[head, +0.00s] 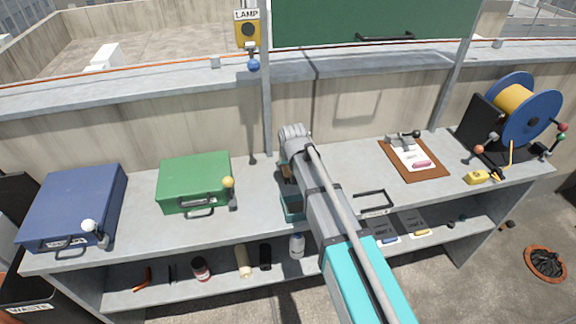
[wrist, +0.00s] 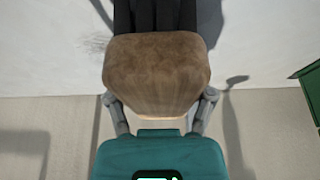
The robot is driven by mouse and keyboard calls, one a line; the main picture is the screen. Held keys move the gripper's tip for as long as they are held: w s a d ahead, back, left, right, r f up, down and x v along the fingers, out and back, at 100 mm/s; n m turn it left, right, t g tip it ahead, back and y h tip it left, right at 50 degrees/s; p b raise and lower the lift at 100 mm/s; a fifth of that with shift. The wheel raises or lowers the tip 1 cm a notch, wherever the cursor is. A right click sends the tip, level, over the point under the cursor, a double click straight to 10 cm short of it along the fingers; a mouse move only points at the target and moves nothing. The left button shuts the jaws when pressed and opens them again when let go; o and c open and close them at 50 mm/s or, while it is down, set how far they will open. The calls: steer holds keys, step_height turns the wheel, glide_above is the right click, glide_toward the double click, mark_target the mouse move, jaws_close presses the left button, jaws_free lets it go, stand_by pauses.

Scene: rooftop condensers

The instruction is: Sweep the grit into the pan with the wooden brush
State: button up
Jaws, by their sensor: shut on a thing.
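The wooden brush (wrist: 158,60) fills the middle of the wrist view, a brown block with dark bristles at the top of the picture. My gripper (wrist: 159,97) is shut on it, a finger at each side. In the head view my gripper (head: 290,186) is over the middle of the bench, right of the green case, partly hidden by my arm. A faint grey smudge, perhaps the grit (wrist: 97,44), lies on the pale surface left of the bristles. I cannot make out the pan; my arm hides part of the bench. Whether the bristles touch the surface is unclear.
A green case (head: 195,176) and a blue case (head: 75,205) stand on the bench to the left. A clipboard (head: 428,176), yellow block (head: 476,178) and cable reel (head: 525,108) are on the right. A lamp box (head: 248,30) hangs behind. Bottles stand on the lower shelf.

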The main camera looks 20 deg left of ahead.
mark_target(291, 173)
steer(key=shift+s+d+f, duration=0.1)
steer(key=shift+s+d, duration=0.4)
steer(key=shift+s, duration=0.25)
steer(key=shift+s+d, duration=0.45)
steer(key=shift+s, duration=0.3)
steer(key=shift+d, duration=0.15)
steer(key=shift+w+d, duration=0.5)
steer(key=shift+d, duration=0.15)
steer(key=shift+w+a, duration=0.1)
steer(key=shift+w+a, duration=0.45)
steer(key=shift+w, duration=0.25)
steer(key=shift+w+a, duration=0.4)
steer(key=shift+w, duration=0.3)
steer(key=shift+w+a, duration=0.5)
steer(key=shift+w, duration=0.3)
steer(key=shift+w+a, duration=0.45)
steer(key=shift+w, duration=0.3)
steer(key=shift+d, duration=0.1)
